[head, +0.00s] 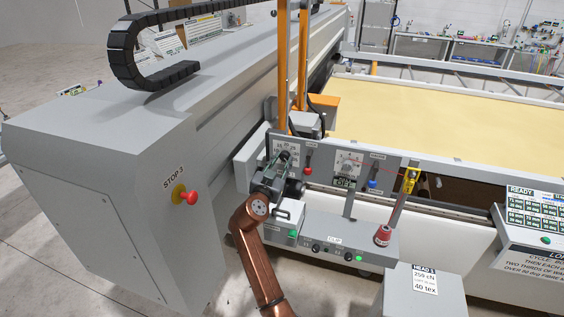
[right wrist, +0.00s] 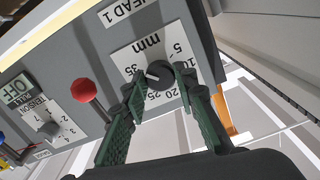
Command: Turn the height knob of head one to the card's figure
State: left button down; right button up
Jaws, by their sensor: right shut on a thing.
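The height knob (right wrist: 160,72) of head one is a dark round knob with a white pointer mark. It sits on a white dial plate (right wrist: 122,58) marked "mm" under the label "HEAD 1". The mark points left, near the 30 to 35 figures. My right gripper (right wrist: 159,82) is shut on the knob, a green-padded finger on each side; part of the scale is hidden. In the head view my right gripper (head: 277,178) covers much of that dial. A white card (head: 425,280) reads "HEAD 1", "259 cN" and "40 tex"; its smaller line is unreadable. My left gripper is out of view.
A red-ball lever (right wrist: 84,91) stands close beside my gripper. A tension knob (right wrist: 48,129) and display lie further left in the wrist view. A red stop button (head: 190,197) is left.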

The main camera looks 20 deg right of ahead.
jog(key=shift+c, duration=0.5)
jog(key=shift+n, duration=1.4)
jog(key=n, duration=0.2)
jog(key=shift+n, duration=0.3)
jog(key=n+p, duration=0.1)
jog(key=n, duration=0.2)
jog(key=shift+r+n, duration=0.1)
jog(key=shift+n, duration=0.3)
jog(key=n+p, duration=0.3)
jog(key=n, duration=0.2)
jog(key=shift+r, duration=0.1)
pick_arm(q)
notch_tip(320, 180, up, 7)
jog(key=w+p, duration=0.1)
jog(key=p, duration=0.2)
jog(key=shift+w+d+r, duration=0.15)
pick_arm(e)
jog(key=shift+n, duration=2.4)
